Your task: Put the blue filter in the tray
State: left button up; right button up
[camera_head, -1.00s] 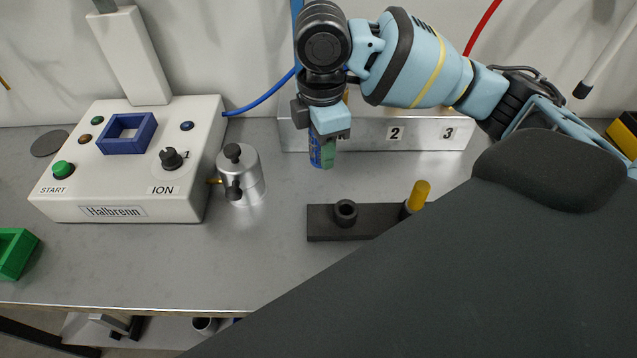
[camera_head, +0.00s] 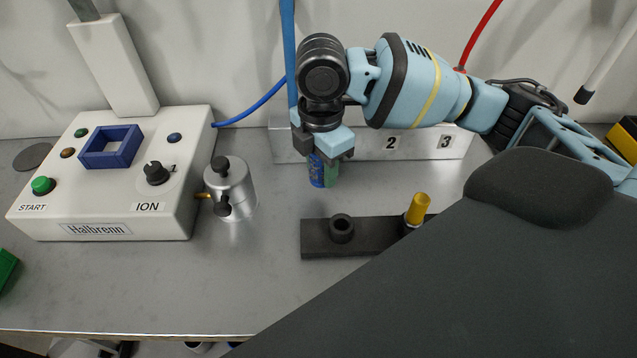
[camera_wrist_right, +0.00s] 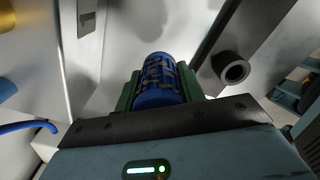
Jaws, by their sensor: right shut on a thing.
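My right gripper (camera_head: 322,165) is shut on a blue patterned cylinder, the blue filter (camera_head: 317,171), and holds it upright in front of the silver block. In the right wrist view the filter (camera_wrist_right: 160,82) sits between green finger pads. The lower end of the filter appears clear of the bench. A black holder (camera_head: 318,245) with an empty round socket (camera_head: 341,227) and a yellow-topped peg (camera_head: 418,208) lies nearer the front. The socket also shows in the right wrist view (camera_wrist_right: 233,68). My left gripper is not in view.
A silver block (camera_head: 425,147) numbered 2 and 3 stands along the back wall. A silver canister (camera_head: 231,188) stands left of my gripper. A white machine (camera_head: 150,215) carrying a blue square frame (camera_head: 111,146) is at left.

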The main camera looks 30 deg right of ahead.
aim_at(320, 181)
notch_tip(320, 181, down, 5)
jog(key=shift+r+b, duration=0.1)
jog(key=shift+b, duration=0.25)
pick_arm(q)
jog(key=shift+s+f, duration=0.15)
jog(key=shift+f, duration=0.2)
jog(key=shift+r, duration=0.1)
pick_arm(e)
jog(key=o, duration=1.1)
jog(key=shift+r, duration=0.3)
notch_tip(320, 181, up, 10)
jog(key=shift+r+p, duration=0.1)
jog(key=shift+p, duration=0.7)
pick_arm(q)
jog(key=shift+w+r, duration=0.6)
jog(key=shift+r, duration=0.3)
pick_arm(e)
jog(key=shift+r, duration=0.6)
